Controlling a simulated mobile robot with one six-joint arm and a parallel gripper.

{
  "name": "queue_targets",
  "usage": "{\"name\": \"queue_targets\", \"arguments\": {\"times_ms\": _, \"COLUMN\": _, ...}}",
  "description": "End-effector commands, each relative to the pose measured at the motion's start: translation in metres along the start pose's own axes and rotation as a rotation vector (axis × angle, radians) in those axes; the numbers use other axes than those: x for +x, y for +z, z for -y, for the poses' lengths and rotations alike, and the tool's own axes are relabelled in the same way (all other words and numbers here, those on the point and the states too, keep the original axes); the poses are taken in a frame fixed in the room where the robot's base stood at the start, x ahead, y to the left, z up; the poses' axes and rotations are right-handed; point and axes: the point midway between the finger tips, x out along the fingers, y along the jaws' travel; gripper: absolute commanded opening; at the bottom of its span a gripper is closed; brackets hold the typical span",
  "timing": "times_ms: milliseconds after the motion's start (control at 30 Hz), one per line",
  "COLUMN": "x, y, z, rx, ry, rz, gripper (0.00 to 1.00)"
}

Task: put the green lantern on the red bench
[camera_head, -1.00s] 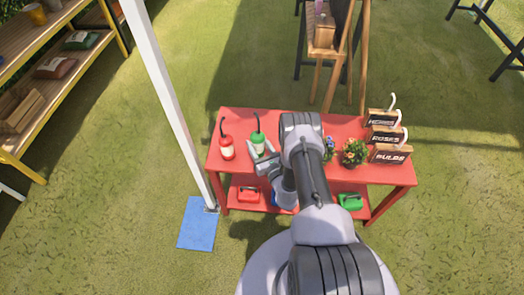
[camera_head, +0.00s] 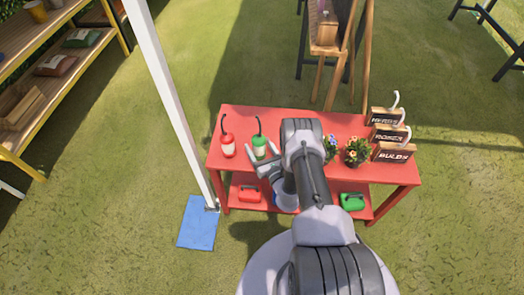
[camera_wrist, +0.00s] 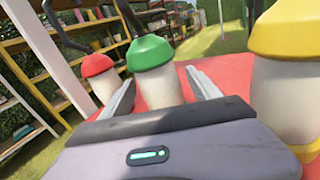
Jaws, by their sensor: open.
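The green lantern (camera_head: 259,148), a white body with a green cap and a dark hooked handle, stands on the left part of the red bench's top (camera_head: 235,115). In the wrist view the green lantern (camera_wrist: 155,72) shows upright between my two fingers. My gripper (camera_head: 262,163) is open and empty at the near side of the lantern. The wrist view shows its fingers (camera_wrist: 161,92) spread to either side of the lantern's lower part, with no clear contact. The lantern's base is partly hidden by my gripper.
A red lantern (camera_head: 228,146) stands left of the green one; a yellow-capped lantern (camera_wrist: 286,75) is close on the right. Flower pots (camera_head: 356,151) and wooden signs (camera_head: 393,152) fill the bench's right. A white pole (camera_head: 172,95) rises at its left. Red and green cases sit on the lower shelf.

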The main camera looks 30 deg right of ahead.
Motion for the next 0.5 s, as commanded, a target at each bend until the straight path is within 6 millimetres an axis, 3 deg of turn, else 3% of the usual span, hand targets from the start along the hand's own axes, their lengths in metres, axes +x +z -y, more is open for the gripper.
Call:
{"name": "queue_targets", "arguments": {"times_ms": 300, "x": -0.086, "y": 0.005, "z": 0.001, "rx": 0.003, "ry": -0.005, "rz": -0.004, "gripper": 0.72}}
{"name": "queue_targets", "arguments": {"times_ms": 500, "x": -0.116, "y": 0.002, "z": 0.001, "rx": 0.002, "ry": -0.003, "rz": -0.002, "gripper": 0.72}}
